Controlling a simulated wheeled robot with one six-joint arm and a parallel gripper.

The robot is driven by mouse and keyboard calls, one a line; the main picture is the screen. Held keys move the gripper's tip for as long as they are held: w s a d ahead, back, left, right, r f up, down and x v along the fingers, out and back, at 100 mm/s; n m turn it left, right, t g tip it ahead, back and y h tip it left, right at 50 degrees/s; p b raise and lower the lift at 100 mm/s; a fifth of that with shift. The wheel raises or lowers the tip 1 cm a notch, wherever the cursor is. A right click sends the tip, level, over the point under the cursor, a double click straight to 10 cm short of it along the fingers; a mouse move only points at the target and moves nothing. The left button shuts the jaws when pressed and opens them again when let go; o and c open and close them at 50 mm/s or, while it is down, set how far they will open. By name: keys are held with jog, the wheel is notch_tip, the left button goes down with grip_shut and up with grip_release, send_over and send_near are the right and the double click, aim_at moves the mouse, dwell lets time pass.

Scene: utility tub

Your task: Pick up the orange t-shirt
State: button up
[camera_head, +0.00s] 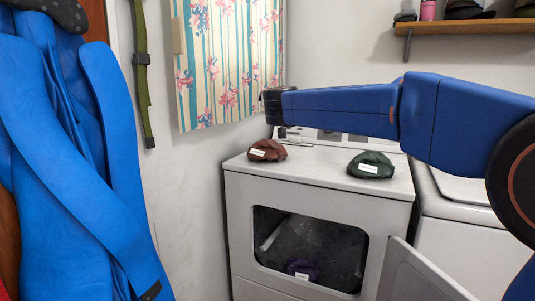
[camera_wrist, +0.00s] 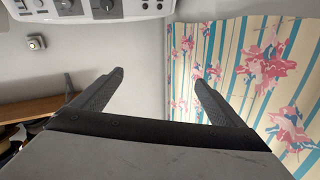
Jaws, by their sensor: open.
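A crumpled rust-brown cloth (camera_head: 267,150) with a white label lies on the left of the white dryer top (camera_head: 315,168). It is the closest to orange of the cloths I see; I cannot tell for sure that it is the orange t-shirt. My gripper (camera_wrist: 158,82) is open, with nothing between its fingers in the wrist view. In the head view my arm reaches in from the right, and its dark end is above the back of the dryer, higher than the brown cloth. The cloth does not show in the wrist view.
A dark green cloth (camera_head: 371,164) lies right on the dryer top. A purple cloth (camera_head: 302,269) is inside the dryer, whose door (camera_head: 419,277) hangs open. A flowered curtain (camera_head: 228,62) hangs behind, blue garments (camera_head: 75,150) at left. A wall shelf (camera_head: 470,27) is upper right.

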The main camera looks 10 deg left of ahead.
jog(key=w+a+f+m+g+h, duration=0.2)
jog(key=a+f+h, duration=0.1)
jog(key=a+f, duration=0.4)
jog(key=g+h, duration=0.1)
jog(key=g, duration=0.2)
send_near(266, 143)
jog(key=x, duration=1)
jog(key=shift+w+f, duration=0.25)
jog(key=c, duration=1.6)
jog(key=shift+r, duration=0.15)
